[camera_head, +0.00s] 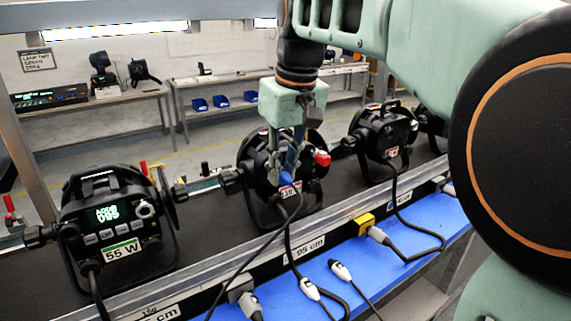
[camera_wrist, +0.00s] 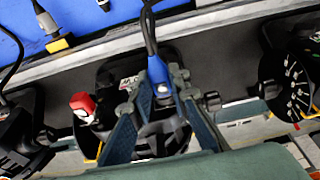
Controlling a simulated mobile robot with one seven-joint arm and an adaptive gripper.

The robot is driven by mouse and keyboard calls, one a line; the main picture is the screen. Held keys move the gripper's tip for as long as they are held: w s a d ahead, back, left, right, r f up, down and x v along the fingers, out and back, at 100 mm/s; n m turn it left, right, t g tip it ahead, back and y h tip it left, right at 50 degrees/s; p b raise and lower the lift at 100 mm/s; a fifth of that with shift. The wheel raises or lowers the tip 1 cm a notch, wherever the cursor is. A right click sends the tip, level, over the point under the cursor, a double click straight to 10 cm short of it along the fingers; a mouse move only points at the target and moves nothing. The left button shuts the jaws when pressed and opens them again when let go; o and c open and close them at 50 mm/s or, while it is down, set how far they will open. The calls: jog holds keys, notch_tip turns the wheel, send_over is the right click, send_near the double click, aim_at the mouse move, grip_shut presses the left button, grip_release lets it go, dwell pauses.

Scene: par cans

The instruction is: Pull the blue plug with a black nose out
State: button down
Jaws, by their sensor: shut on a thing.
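The blue plug (camera_head: 286,179) is at the back of the middle black par can (camera_head: 253,160), with a black cable hanging from it. In the wrist view the blue plug (camera_wrist: 157,70) sits between the fingers of my gripper (camera_wrist: 155,85), its cable running up the picture. My gripper (camera_head: 285,170) points down in front of the can and is shut on the plug. The plug's black nose is hidden, and I cannot tell how far it sits in the can. A red connector (camera_head: 322,158) is on the same can to the right; it also shows in the wrist view (camera_wrist: 82,103).
Another can (camera_head: 110,215) labelled 55 W stands at left, and one (camera_head: 385,135) at right, on the dark rail. Loose cables with white-and-black connectors (camera_head: 340,271) lie on the blue shelf (camera_head: 375,275) in front.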

jog(key=shift+s, duration=0.1)
jog(key=shift+s+d+b, duration=0.5)
jog(key=shift+s+b, duration=0.1)
jog(key=shift+s, duration=0.1)
jog(key=shift+s+d+b, duration=0.45)
jog(key=shift+s+b, duration=0.15)
jog(key=shift+s, duration=0.05)
jog(key=shift+s+d, duration=0.1)
jog(key=shift+s, duration=0.05)
jog(key=shift+s, duration=0.1)
